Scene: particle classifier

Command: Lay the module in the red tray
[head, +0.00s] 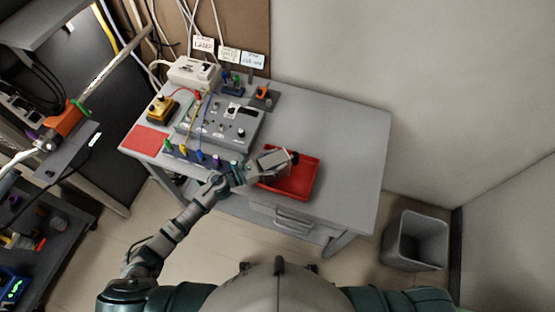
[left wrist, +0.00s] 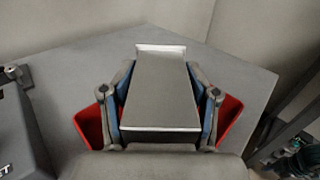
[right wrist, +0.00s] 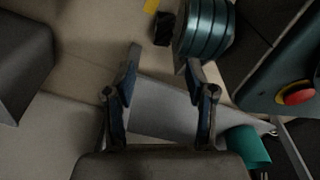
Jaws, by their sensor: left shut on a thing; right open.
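The module is a flat grey box (left wrist: 162,92) with a lighter raised edge at its far end. My left gripper (left wrist: 160,100) is shut on it, with a blue-padded finger along each side. In the head view the module (head: 272,160) is over the left part of the red tray (head: 302,188). The tray's red walls show on both sides of my fingers in the left wrist view (left wrist: 228,118). The module hides the tray's middle there, and I cannot tell whether it touches the tray floor. My right gripper (right wrist: 162,85) is open and empty, away from the table.
A grey table (head: 355,140) carries the tray, with free room to its right. A grey control box (head: 225,122) with knobs and cables stands left of the tray. A red mat (head: 145,139) lies at the table's left end. A grey bin (head: 417,240) stands on the floor at right.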

